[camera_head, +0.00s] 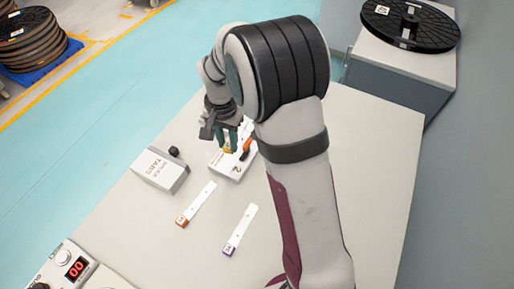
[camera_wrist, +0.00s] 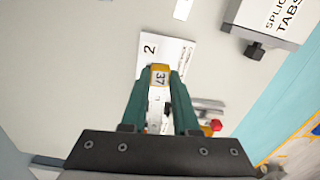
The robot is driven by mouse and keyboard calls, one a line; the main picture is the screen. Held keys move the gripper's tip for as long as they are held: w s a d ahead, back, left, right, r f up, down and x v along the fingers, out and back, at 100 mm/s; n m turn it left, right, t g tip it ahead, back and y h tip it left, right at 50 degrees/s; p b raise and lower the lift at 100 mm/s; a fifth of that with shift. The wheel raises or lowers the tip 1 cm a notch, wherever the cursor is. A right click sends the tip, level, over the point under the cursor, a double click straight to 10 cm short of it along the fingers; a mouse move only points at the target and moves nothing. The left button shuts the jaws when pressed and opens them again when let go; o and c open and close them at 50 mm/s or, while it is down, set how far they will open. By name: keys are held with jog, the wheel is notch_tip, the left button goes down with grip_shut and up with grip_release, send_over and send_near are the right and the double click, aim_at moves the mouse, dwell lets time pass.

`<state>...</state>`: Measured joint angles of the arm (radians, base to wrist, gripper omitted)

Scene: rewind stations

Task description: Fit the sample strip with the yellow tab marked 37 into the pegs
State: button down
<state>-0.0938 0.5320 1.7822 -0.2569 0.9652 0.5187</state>
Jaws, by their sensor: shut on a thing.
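My gripper (camera_wrist: 160,72) is shut on the yellow tab marked 37 (camera_wrist: 160,77), held between its two green fingers in the wrist view. The white strip (camera_wrist: 153,96) runs back from the tab between the fingers, partly hidden. Below is a white plate marked 2 (camera_wrist: 172,48); I cannot tell whether the strip touches it. In the head view my gripper (camera_head: 228,140) and the yellow tab (camera_head: 227,149) are over the plate (camera_head: 232,168), partly hidden by my arm. The pegs cannot be made out clearly.
A strip with an orange tab (camera_head: 197,203) and one with a purple tab (camera_head: 240,230) lie on the table. A splice tabs box (camera_head: 160,170) stands to the left. A metal part with a red end (camera_wrist: 216,126) is close beside the right finger.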

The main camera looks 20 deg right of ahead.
jog(key=shift+w+a+f+m, duration=0.15)
jog(key=shift+w+a+m, duration=0.15)
jog(key=shift+a, duration=0.15)
jog(key=shift+w+a+f+m, duration=0.1)
jog(key=shift+w+a+m, duration=0.1)
jog(key=shift+a+m, duration=0.15)
send_over(225, 165)
jog(key=shift+f, duration=2.95)
jog(key=shift+f, duration=1.1)
jog(key=c, duration=0.6)
grip_release()
